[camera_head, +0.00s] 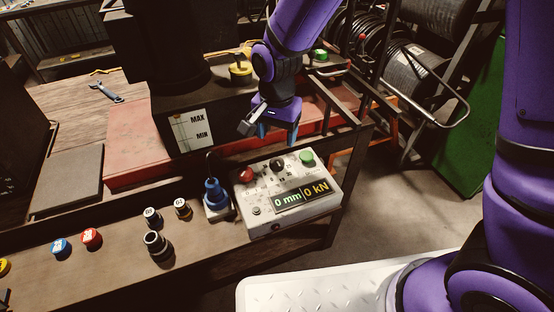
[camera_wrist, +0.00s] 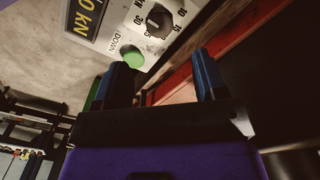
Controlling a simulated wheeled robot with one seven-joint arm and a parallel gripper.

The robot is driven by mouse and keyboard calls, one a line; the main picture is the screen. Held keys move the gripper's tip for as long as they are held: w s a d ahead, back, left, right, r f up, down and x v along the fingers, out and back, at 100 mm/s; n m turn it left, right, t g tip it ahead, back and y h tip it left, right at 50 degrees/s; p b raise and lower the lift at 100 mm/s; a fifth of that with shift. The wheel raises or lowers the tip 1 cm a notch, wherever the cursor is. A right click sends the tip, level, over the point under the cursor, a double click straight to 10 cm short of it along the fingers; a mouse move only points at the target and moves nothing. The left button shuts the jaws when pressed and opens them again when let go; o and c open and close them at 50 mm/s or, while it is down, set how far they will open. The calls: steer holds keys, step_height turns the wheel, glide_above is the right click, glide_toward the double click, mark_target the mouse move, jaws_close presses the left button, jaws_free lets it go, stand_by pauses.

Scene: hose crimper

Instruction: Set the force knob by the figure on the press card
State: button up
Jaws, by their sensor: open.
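The black force knob (camera_head: 277,167) sits on top of a pale control box (camera_head: 262,226) and has a numbered scale around it. In the wrist view the knob (camera_wrist: 158,20) is at the top, with figures such as 30 and 15 beside it. The box's display (camera_head: 302,194) reads 0 mm and 0 kN. My gripper (camera_head: 277,134) is open and empty, above and behind the box, apart from the knob. Its blue fingers (camera_wrist: 163,78) show in the wrist view below the knob. I cannot make out a press card with a force figure.
A green button (camera_head: 307,157), marked DOWN in the wrist view, is close to the knob. A red button (camera_head: 246,175) is on its left. A blue fitting (camera_head: 215,194) stands left of the box. A MAX/MIN gauge (camera_head: 193,131) is behind. Black fittings (camera_head: 157,246) stand on the bench.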

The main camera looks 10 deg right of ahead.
mark_target(277, 161)
step_height(277, 161, down, 9)
steer(key=shift+f, duration=0.15)
steer(key=shift+c, duration=0.2)
steer(key=c, duration=0.9)
